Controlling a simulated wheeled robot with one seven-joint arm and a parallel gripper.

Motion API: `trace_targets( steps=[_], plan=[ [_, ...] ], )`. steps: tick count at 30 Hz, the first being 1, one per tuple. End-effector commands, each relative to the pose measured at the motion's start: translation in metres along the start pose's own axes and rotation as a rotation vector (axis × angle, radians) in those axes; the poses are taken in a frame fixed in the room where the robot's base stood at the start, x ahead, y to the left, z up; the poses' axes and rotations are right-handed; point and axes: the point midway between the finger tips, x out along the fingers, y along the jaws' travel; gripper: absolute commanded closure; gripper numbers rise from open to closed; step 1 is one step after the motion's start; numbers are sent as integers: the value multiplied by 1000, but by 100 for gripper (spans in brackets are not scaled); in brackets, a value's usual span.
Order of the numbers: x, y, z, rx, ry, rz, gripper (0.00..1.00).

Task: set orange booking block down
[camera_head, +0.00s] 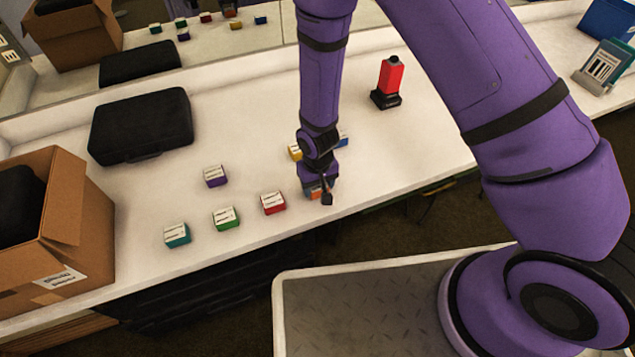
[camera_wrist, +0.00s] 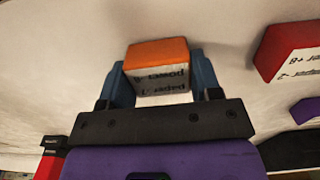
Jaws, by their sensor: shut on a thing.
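The orange booking block (camera_wrist: 160,53) is between the two blue fingers of my gripper (camera_wrist: 160,82) in the wrist view, with its white printed label facing the camera. In the head view the orange block (camera_head: 314,193) shows only partly under my gripper (camera_head: 320,187), near the front edge of the white counter (camera_head: 250,165). My gripper is shut on the block. Whether the block touches the counter cannot be told.
A red block (camera_head: 273,203) sits just left of my gripper, then green (camera_head: 226,218), teal (camera_head: 177,235) and purple (camera_head: 215,176) blocks. Yellow (camera_head: 295,152) and blue (camera_head: 343,139) blocks are behind it. A red device (camera_head: 389,82), black case (camera_head: 140,125) and cardboard box (camera_head: 80,235) stand farther off.

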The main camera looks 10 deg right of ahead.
Motion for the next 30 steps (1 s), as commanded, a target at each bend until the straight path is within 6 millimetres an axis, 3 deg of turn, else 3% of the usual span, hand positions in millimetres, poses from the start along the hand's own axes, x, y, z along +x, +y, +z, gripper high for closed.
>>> trace_targets(
  steps=[1, 3, 4, 16, 30],
  plan=[
    [0, 0, 0, 0, 0, 0, 35],
    [0, 0, 0, 0, 0, 0, 19],
    [0, 0, 0, 0, 0, 0, 17],
    [-8, 0, -1, 0, 2, 0, 17],
    [-83, 0, -1, 0, 4, -1, 17]
  ],
)
